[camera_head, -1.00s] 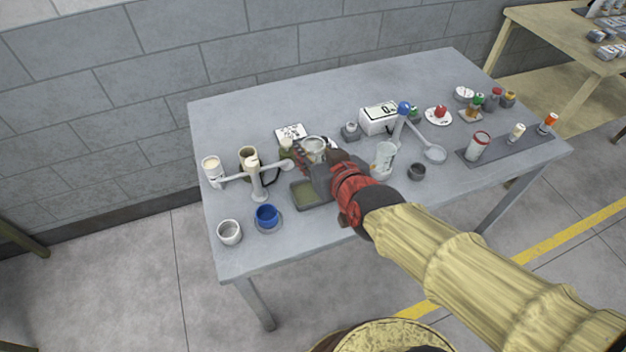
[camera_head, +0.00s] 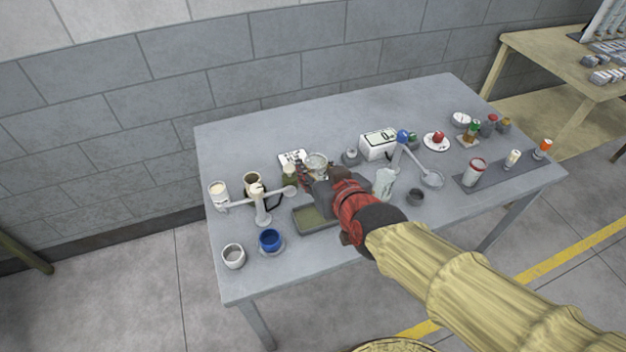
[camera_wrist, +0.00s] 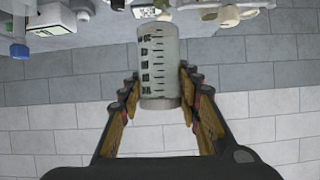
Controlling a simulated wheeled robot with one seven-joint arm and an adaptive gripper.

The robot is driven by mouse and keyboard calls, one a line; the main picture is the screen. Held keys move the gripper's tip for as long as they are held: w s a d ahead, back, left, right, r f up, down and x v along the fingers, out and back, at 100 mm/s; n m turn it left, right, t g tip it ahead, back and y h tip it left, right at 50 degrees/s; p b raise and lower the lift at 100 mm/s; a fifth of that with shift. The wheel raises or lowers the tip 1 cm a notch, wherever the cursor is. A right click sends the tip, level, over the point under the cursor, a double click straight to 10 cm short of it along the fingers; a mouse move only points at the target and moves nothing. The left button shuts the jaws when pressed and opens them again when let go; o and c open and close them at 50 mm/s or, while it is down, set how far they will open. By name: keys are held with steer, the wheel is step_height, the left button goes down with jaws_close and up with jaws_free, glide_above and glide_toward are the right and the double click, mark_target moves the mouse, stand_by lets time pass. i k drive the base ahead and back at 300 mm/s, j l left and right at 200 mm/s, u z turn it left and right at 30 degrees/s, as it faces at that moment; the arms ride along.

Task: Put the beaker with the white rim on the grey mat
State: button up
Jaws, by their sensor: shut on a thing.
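My gripper (camera_wrist: 160,100) is shut on a clear, graduated beaker (camera_wrist: 158,65), its fingers on either side of it. In the head view the held beaker (camera_head: 316,161) shows a pale, whitish rim beyond my gripper (camera_head: 312,176), near the table's middle left. The fingers hide part of it, and its height above the table is hard to tell. The dark grey mat (camera_head: 494,173) lies at the table's right end. A red-rimmed beaker (camera_head: 475,172), a small white-topped item (camera_head: 513,158) and an orange-topped item (camera_head: 542,149) stand on it. Another clear beaker (camera_head: 384,184) stands right of my wrist.
A white balance (camera_head: 379,144), a blue-knobbed stand (camera_head: 403,137) and a small dark cup (camera_head: 415,197) lie between my gripper and the mat. An olive tray (camera_head: 314,219), a blue cup (camera_head: 270,240) and a white cup (camera_head: 233,256) are at left. The table's back strip is clear.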

mark_target(487, 175)
steer(key=k+l, duration=0.2)
steer(key=k, duration=0.3)
steer(key=k+l, duration=0.25)
steer(key=k, duration=0.2)
